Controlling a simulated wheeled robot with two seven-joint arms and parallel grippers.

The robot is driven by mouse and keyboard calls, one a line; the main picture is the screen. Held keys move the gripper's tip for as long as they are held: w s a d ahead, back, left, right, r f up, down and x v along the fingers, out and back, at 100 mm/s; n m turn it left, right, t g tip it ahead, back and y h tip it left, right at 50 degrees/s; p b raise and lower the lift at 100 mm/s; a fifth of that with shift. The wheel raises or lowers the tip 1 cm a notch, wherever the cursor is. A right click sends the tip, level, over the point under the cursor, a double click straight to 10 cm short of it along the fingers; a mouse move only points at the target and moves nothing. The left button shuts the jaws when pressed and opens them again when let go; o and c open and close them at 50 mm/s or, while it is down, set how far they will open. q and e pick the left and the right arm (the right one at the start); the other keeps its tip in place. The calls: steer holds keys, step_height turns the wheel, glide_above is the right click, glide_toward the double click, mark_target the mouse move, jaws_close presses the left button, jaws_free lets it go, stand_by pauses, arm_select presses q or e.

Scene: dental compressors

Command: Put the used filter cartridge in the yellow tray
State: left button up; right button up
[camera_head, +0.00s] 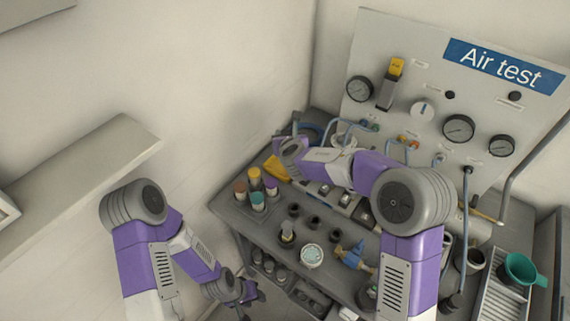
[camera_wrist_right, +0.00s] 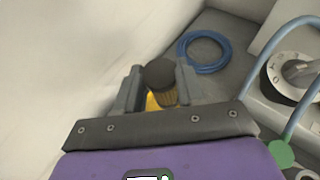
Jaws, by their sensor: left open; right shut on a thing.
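The used filter cartridge (camera_wrist_right: 161,76) has a dark round cap and a tan pleated body. In the right wrist view it stands between the two grey fingers of my right gripper (camera_wrist_right: 158,88), which is shut on it. In the head view my right gripper (camera_head: 284,140) is at the bench's far left corner; the cartridge is not clearly visible there. The yellow tray (camera_head: 277,169) lies just below that gripper, partly covered by it. A piece of the tray (camera_wrist_right: 152,104) shows beneath the cartridge. My left gripper (camera_head: 252,292) is open and empty, low beside the bench's left side.
Several capped bottles (camera_head: 256,180) stand on the bench left of centre. A coiled blue hose (camera_wrist_right: 204,52) lies behind the right gripper. The gauge panel (camera_head: 425,85) rises at the back. A green funnel (camera_head: 521,268) is at the far right. A wall is close on the left.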

steer(key=shift+w+a+f, duration=0.15)
steer(key=shift+w+a, duration=0.05)
steer(key=shift+w, duration=0.2)
steer(key=shift+w+a+f, duration=0.15)
steer(key=shift+w, duration=0.25)
step_height(320, 180, down, 5)
steer(key=shift+r+b, duration=0.2)
steer(key=shift+b, duration=0.75)
steer(key=shift+f+b, duration=0.55)
steer(key=shift+f, duration=1.75)
steer(key=shift+r, duration=0.1)
steer(key=shift+f, duration=0.2)
steer(key=o, duration=1)
steer(key=shift+o, duration=0.2)
steer(key=shift+r, duration=0.1)
